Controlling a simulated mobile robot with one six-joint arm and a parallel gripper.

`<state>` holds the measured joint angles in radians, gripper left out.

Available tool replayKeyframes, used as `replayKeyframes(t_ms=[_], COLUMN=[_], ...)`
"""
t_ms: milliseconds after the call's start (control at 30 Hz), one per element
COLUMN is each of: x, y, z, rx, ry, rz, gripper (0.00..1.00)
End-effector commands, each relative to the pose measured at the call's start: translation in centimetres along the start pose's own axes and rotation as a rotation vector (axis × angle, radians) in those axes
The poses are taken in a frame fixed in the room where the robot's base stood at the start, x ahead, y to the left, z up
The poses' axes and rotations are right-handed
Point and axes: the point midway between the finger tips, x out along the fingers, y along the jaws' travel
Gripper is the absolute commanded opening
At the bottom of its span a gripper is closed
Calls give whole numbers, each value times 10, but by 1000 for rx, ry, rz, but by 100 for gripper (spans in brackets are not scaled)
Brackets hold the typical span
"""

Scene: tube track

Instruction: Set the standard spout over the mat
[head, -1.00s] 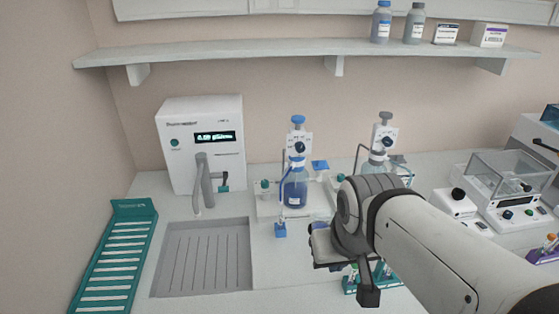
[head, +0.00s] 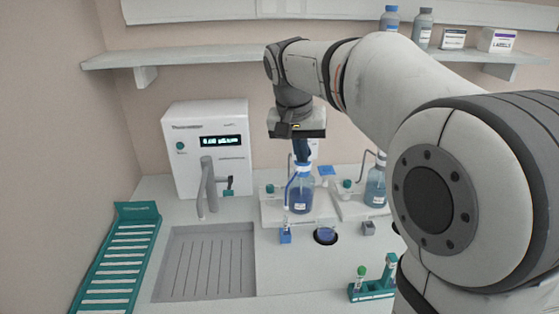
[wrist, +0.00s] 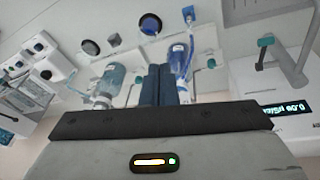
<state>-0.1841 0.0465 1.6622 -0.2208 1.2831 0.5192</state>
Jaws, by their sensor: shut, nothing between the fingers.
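My gripper (head: 302,160) points down, shut and empty, at the top of the left dispenser bottle (head: 299,196) and hides its head. Whether it touches cannot be told. The right bottle (head: 376,188) has a grey spout (head: 365,160). I cannot read which is standard.
A purifier (head: 207,150) with a curved tap stands left, behind a grey drain tray (head: 205,262). A green rack (head: 117,260) lies far left. A grey block (head: 368,228) and a tube rack (head: 372,290) are at right. A shelf (head: 200,58) spans above. My arm hides the right.

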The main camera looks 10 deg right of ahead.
Motion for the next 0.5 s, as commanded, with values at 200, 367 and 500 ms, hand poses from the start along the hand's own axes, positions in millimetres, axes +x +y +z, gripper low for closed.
replayKeyframes(t_ms=[200,367,500], x=[4,8,12], y=[-41,-68,-86], z=[-48,-74,-89], rx=[89,159,209], ry=[4,14,24], rz=[62,104,131], gripper=[0,0,0])
